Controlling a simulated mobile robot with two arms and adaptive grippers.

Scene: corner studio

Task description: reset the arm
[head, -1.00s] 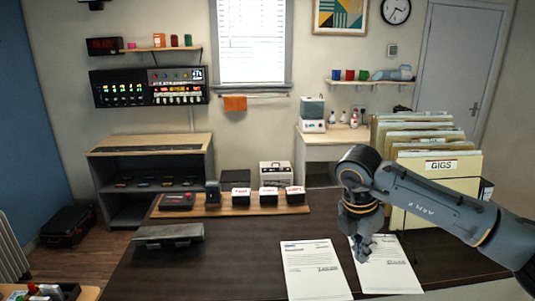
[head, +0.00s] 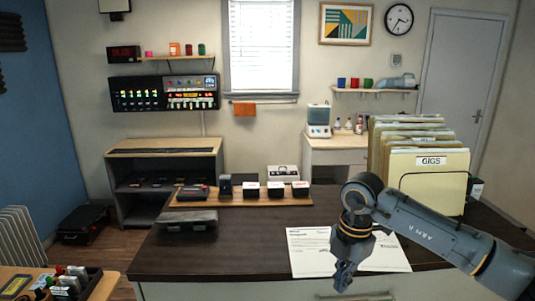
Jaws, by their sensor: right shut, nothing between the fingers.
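My right arm reaches in from the right in the head view. Its gripper (head: 343,284) points down with the fingers together and nothing between them. It hangs in front of the dark desk's (head: 240,242) near edge, at the lower centre right. The arm hides part of the papers behind it. A white printed sheet (head: 308,258) lies on the desk to the left of the gripper, and another sheet (head: 390,258) shows to the right. My left gripper is not in view.
Folders marked GIGS (head: 430,175) stand in a rack on the desk's right, behind my arm. A wooden board (head: 235,199) holds several small boxes at the back. A grey case (head: 187,224) lies at left. The desk's front left is clear.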

